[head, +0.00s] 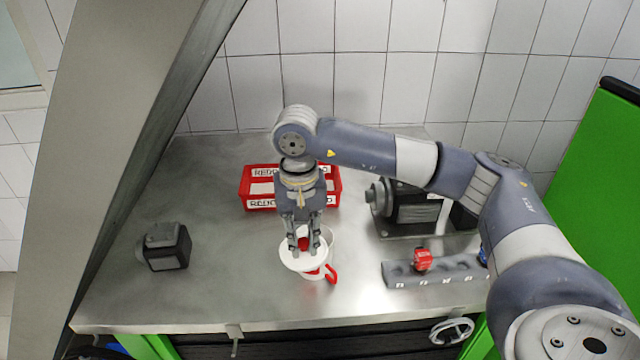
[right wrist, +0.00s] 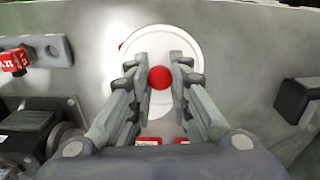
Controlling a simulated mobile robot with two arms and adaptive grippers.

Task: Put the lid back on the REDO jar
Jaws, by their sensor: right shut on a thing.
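My right gripper (head: 305,248) points down with its fingers closed around the red knob (right wrist: 160,78) of a white round lid (head: 291,262). The lid also shows in the right wrist view (right wrist: 159,37) as a white disc. The white jar (head: 329,246) with a red handle (head: 331,273) stands on the bench under the gripper. In the head view the lid overlaps the jar and sits offset to its left. The lid hides much of the jar, and I cannot tell whether they touch. My left gripper is not in view.
A red crate (head: 246,190) labelled REDO stands behind the jar. A motor pump (head: 410,205) and a grey rack (head: 450,271) with a red block (head: 422,259) are to the right. A dark boxy device (head: 164,246) stands left. The metal bench between it and the jar is clear.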

